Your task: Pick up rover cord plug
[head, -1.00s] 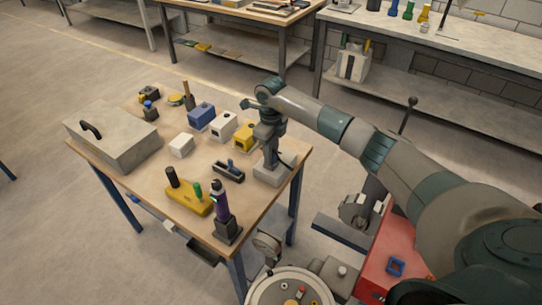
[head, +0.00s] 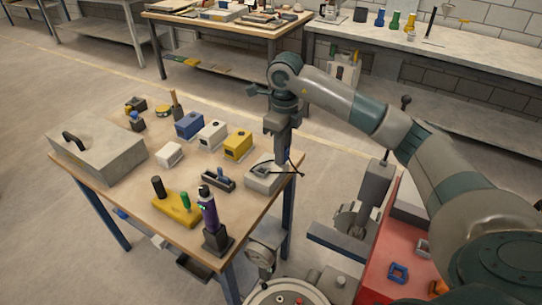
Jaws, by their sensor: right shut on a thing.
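My right gripper (head: 283,156) reaches down from the right over the table's right edge. It is shut at a thin dark cord (head: 294,171), which curves out on both sides of the fingertips. The plug itself is mostly hidden by the fingers and too small to make out. A light grey block (head: 262,181) sits on the table just left of and below the fingertips. I cannot tell whether the cord still touches it. My left gripper is not in view.
The wooden table (head: 140,186) carries a grey lidded box (head: 98,152), blue (head: 189,125), white (head: 212,134) and yellow (head: 237,145) blocks, a yellow base with posts (head: 177,209) and a purple bottle (head: 208,209). A red surface (head: 385,262) lies at the lower right.

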